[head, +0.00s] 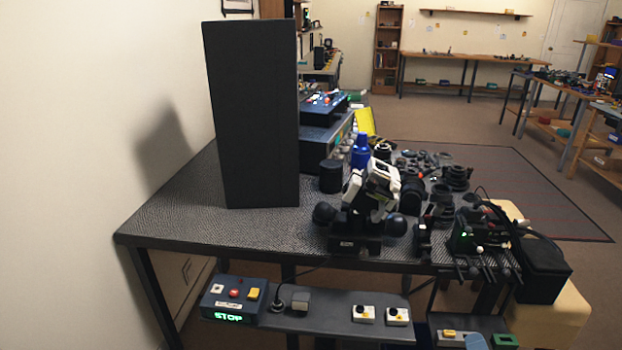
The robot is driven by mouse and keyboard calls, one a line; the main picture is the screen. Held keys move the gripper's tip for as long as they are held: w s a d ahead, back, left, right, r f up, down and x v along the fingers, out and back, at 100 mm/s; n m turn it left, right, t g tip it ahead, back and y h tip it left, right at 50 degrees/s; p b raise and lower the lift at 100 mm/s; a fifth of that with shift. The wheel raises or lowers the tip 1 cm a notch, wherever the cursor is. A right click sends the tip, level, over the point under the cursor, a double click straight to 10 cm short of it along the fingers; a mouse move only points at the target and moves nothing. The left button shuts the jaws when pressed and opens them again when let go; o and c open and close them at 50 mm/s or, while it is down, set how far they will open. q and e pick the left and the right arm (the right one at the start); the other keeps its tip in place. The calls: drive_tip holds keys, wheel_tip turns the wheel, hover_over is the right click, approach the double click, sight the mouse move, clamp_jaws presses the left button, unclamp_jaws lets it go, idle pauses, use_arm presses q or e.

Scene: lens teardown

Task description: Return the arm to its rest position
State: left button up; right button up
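Neither of my grippers shows in the head view, and I cannot see an arm that is clearly mine. The dark textured work table (180,215) stands ahead. At its front edge is a white and black tilted device (375,185) on a dark base with round black knobs. Behind and right of it lie several black lens parts (455,178). A blue bottle (361,150) stands among them. What my arms hold, if anything, is out of view.
A lower shelf carries a control box reading STOP (232,300) and white button boxes (363,314). A green-lit device with cables (480,235) sits at the right corner. The table's left front is bare.

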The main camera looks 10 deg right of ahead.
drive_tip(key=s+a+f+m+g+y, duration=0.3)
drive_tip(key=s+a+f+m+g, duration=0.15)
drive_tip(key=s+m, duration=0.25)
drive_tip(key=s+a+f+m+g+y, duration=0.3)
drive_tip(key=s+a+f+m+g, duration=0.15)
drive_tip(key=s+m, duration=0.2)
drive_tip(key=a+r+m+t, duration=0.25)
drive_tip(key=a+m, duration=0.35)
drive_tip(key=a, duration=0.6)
use_arm(q)
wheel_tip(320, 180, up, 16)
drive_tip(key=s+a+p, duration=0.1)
drive_tip(key=p, duration=2.2)
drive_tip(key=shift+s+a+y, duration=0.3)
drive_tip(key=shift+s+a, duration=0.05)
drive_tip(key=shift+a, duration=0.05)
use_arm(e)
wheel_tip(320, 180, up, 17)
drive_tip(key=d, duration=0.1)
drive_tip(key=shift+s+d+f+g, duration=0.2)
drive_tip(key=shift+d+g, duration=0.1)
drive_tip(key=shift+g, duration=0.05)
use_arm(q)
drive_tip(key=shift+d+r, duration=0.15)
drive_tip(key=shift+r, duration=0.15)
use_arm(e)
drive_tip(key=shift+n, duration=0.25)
